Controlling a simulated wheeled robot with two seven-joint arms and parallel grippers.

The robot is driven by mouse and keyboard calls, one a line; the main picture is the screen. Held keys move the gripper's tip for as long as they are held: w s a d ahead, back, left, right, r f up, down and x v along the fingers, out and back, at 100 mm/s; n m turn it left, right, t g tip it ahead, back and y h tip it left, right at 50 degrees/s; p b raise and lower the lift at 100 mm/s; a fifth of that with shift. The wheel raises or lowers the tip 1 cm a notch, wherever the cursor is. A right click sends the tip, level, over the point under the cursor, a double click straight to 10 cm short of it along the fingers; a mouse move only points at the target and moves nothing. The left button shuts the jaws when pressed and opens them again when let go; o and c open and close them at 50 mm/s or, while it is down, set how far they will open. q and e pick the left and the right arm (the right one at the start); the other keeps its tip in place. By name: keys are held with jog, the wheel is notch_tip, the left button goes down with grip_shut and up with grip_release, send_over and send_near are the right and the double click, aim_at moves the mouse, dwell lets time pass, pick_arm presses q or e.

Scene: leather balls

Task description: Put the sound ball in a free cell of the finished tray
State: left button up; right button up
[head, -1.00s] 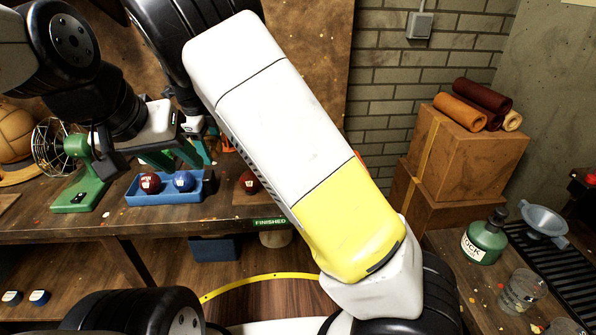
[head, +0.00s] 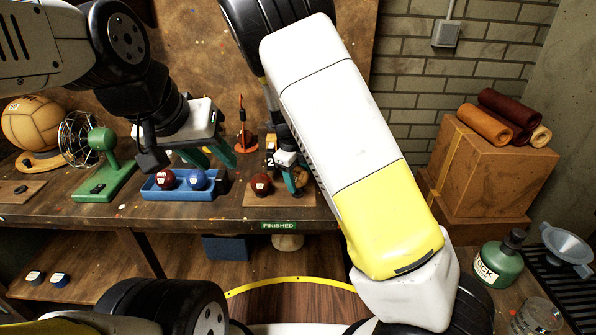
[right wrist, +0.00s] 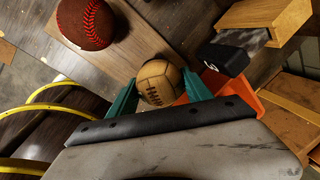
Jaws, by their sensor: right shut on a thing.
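A tan laced ball (right wrist: 160,83) sits between the teal fingers of my right gripper (right wrist: 162,88) in the right wrist view. In the head view my right gripper (head: 292,178) is at the right end of the wooden finished tray (head: 254,200), with the tan ball (head: 301,176) partly hidden by the fingers. A dark red stitched ball (head: 261,184) is on the tray's left part, and the red ball (right wrist: 86,22) also shows in the right wrist view. My left gripper (head: 207,158) is open and empty, above and behind the blue tray (head: 180,193).
The blue tray holds a red ball (head: 165,179) and a blue ball (head: 197,179). A green FINISHED label (head: 281,225) is on the bench edge. My right arm hides the bench's right part.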

jog(key=shift+s+x, duration=0.2)
jog(key=shift+x, duration=0.9)
jog(key=shift+a+f, duration=0.1)
jog(key=shift+a, duration=0.1)
jog(key=o, duration=1.5)
